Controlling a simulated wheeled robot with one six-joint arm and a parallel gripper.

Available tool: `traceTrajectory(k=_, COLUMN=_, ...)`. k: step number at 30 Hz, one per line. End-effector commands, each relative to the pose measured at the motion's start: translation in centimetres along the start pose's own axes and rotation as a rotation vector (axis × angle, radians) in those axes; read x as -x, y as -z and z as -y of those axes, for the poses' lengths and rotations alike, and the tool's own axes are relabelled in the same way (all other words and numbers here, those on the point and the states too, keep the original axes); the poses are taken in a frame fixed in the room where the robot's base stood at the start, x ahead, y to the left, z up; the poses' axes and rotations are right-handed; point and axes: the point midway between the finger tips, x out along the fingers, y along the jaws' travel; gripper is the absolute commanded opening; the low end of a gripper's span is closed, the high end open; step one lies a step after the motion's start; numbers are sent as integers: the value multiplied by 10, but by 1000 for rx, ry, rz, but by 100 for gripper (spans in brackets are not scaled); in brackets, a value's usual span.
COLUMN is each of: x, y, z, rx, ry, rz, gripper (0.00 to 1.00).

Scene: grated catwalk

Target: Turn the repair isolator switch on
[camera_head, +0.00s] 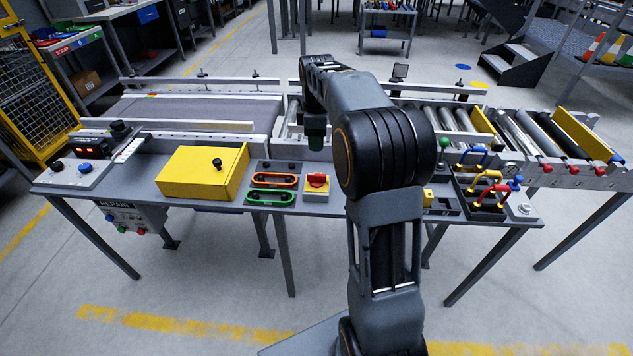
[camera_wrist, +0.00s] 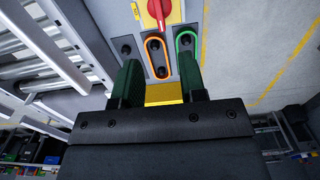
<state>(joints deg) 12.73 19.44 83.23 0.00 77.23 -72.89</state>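A red rotary switch (camera_head: 317,180) on a yellow plate stands on the grey bench, right of the orange and green handles. It also shows at the top of the wrist view (camera_wrist: 159,9), partly cut off by the frame edge. I cannot read any on or off mark on it. A box labelled REPAIR (camera_head: 125,217) with several small buttons hangs under the bench's left front. My gripper (camera_head: 316,137) is above the back of the bench, behind the red switch. In the wrist view my gripper (camera_wrist: 160,62) has its two dark green fingers apart with nothing between them.
A yellow box (camera_head: 203,172) with a black knob stands left of the orange handle (camera_head: 274,180) and green handle (camera_head: 270,197). Colored padlock-like handles (camera_head: 487,187) stand at the right. Conveyor rails run along the back. The floor in front is clear.

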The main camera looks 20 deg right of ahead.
Motion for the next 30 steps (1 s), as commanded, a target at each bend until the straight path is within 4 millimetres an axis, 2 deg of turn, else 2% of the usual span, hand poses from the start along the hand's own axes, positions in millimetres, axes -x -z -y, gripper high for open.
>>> traceTrajectory(k=12, x=-78, y=0, z=-1, rx=8, ry=6, rz=2, gripper=38)
traceTrajectory(k=18, x=-109, y=0, z=-1, rx=7, ry=4, rz=1, gripper=38)
traceTrajectory(k=24, x=-126, y=0, z=-1, rx=7, ry=2, rz=1, gripper=38)
traceTrajectory(k=30, x=-133, y=0, z=-1, rx=7, ry=2, rz=1, gripper=38)
